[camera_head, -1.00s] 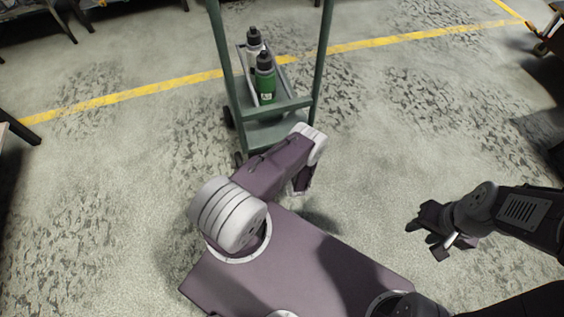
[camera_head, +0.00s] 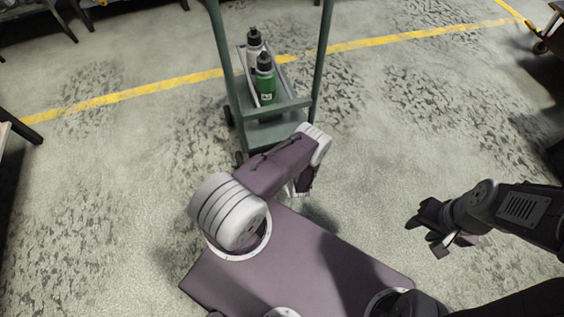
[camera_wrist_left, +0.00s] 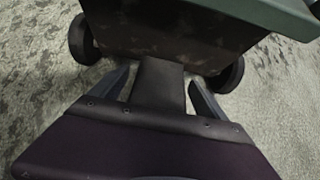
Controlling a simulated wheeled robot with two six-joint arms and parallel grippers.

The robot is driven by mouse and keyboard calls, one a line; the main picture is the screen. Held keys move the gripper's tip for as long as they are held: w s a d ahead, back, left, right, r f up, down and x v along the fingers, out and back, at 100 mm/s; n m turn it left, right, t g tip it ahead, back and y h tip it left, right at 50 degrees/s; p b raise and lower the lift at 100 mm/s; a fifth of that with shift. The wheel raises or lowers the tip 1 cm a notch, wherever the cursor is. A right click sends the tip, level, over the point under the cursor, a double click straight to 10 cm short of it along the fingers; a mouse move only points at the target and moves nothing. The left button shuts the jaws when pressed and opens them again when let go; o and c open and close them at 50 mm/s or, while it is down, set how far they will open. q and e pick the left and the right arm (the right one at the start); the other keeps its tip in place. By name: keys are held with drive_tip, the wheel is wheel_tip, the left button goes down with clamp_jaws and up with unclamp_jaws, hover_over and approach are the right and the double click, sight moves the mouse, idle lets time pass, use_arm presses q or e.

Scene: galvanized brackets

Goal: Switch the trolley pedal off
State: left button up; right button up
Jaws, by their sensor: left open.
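The green trolley (camera_head: 270,133) stands on the floor ahead of my left arm. Its dark underside and two wheels show close up in the left wrist view (camera_wrist_left: 170,35). My left gripper (camera_wrist_left: 160,85) is open, low down at the trolley's near end, with one finger on each side of a dark flat piece (camera_wrist_left: 158,85). This piece may be the pedal; I cannot tell, nor whether the gripper touches it. In the head view my arm hides most of this gripper. My right gripper (camera_head: 424,238) is open and empty above bare floor at the right.
A green bottle (camera_head: 265,82) and a white bottle (camera_head: 253,45) with dark caps stand on the trolley. A yellow floor line (camera_head: 130,92) runs behind it. Dark furniture legs show at the left and upper left edges. The floor on both sides of the trolley is clear.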

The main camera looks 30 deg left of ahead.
use_arm(q)
drive_tip(key=p+v, duration=0.3)
drive_tip(key=v, duration=0.4)
use_arm(e)
wheel_tip(320, 180, up, 4)
drive_tip(key=shift+r, duration=0.25)
